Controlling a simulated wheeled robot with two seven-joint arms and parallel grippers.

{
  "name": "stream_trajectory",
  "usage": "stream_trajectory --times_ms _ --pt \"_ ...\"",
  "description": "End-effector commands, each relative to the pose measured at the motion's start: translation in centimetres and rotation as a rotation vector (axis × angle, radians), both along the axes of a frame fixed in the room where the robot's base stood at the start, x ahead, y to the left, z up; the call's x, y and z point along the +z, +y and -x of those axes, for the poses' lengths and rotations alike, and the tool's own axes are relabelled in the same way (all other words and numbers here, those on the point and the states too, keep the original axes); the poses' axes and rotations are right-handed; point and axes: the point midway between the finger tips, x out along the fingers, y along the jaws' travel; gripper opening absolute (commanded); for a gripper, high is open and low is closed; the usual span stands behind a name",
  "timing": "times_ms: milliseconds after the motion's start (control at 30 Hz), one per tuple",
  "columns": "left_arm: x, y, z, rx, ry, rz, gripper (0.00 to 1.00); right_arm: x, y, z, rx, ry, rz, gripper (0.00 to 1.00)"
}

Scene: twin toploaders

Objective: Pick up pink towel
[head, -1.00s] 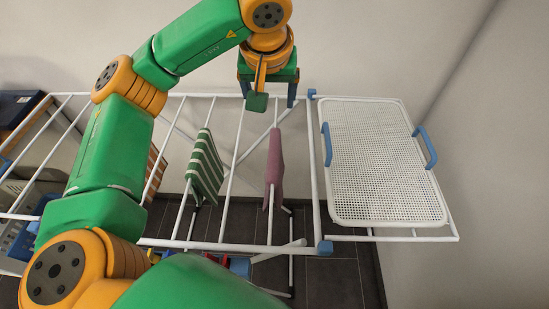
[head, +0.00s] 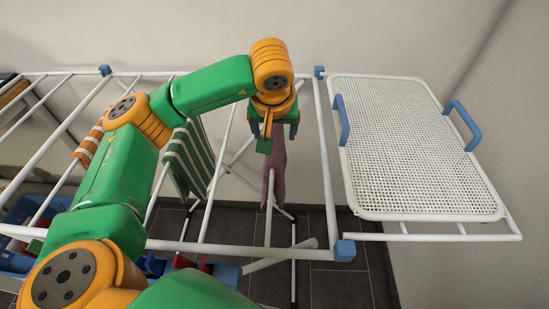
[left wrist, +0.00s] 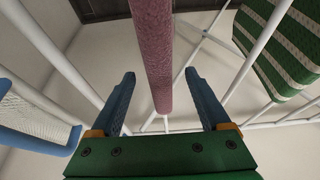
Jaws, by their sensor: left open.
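The pink towel (head: 279,170) hangs folded over a white bar of the drying rack (head: 328,170). In the left wrist view the pink towel (left wrist: 153,50) shows edge-on as a narrow strip, in line with the gap between my fingers. My left gripper (head: 272,128) is open above the towel in the head view, covering part of its upper end. In the left wrist view my left gripper (left wrist: 158,95) has its two blue fingers apart, one to each side of the towel's line. I cannot tell whether the fingers touch it. My right gripper is not in view.
A green-and-white striped towel (head: 188,158) hangs to the left, and an orange striped cloth (head: 88,147) farther left. A white basket with blue handles (head: 415,150) lies on the rack's right side. Blue containers (head: 20,255) stand lower left.

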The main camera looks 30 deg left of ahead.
Motion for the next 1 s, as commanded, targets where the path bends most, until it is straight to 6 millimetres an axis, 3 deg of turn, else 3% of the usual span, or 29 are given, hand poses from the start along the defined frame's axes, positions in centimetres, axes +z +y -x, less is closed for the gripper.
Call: stream_trajectory --times_ms 133,1000 --pt "-1.1 0.2 -0.4 -0.001 -0.001 -0.001 0.80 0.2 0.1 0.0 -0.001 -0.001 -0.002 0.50" --pt "-1.6 0.2 -0.4 0.000 -0.001 0.000 0.80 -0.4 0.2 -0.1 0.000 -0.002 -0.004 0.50"
